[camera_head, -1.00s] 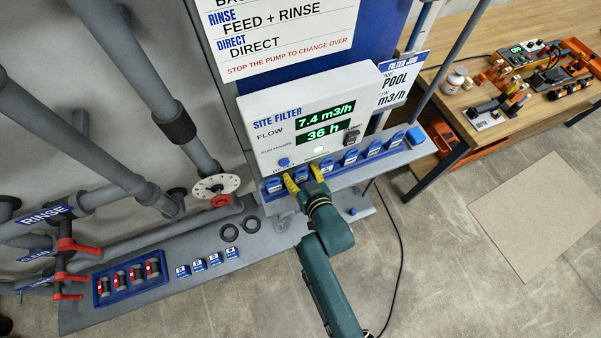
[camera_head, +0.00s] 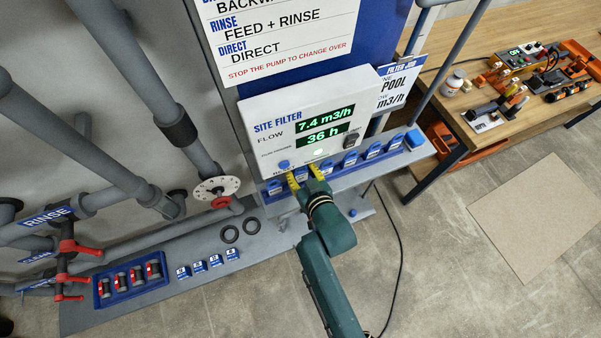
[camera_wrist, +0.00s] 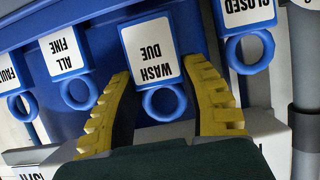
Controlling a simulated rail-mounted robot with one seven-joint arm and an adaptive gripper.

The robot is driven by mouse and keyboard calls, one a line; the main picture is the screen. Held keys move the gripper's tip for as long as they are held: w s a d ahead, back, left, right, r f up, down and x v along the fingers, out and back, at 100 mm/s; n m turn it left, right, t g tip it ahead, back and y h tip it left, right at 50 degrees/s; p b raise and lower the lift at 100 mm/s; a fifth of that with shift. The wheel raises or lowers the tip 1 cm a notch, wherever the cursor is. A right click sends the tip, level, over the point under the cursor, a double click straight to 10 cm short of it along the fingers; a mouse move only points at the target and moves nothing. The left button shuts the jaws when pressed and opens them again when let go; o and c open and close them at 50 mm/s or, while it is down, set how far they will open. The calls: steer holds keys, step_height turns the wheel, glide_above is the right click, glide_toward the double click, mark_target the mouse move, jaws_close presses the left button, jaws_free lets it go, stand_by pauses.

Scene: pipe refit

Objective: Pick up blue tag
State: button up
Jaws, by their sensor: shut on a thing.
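A blue tag (camera_wrist: 150,42) with a white "WASH DUE" label and a ring at its lower end hangs in the middle of the wrist view. My gripper (camera_wrist: 160,82) has its yellow fingers on either side of this tag, shut on it. In the head view my gripper (camera_head: 304,177) is at the tag row under the site filter panel, and the held tag is partly hidden between the fingers. Beside it in the wrist view are the "ALL FINE" tag (camera_wrist: 68,52) on the left and the "CLOSED" tag (camera_wrist: 247,20) on the right.
The site filter panel (camera_head: 268,108) stands right above the tag row. More blue tags (camera_head: 372,151) hang to the right along the grey ledge (camera_head: 352,178). A blue tray (camera_head: 100,302) of red-banded parts and several small blue labels (camera_head: 199,266) lie on the lower grey shelf.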

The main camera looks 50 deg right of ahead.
steer(key=s+a, duration=0.4)
steer(key=s, duration=0.4)
steer(key=s+a, duration=0.4)
steer(key=s, duration=0.4)
steer(key=shift+r+p, duration=0.35)
steer(key=shift+r, duration=0.05)
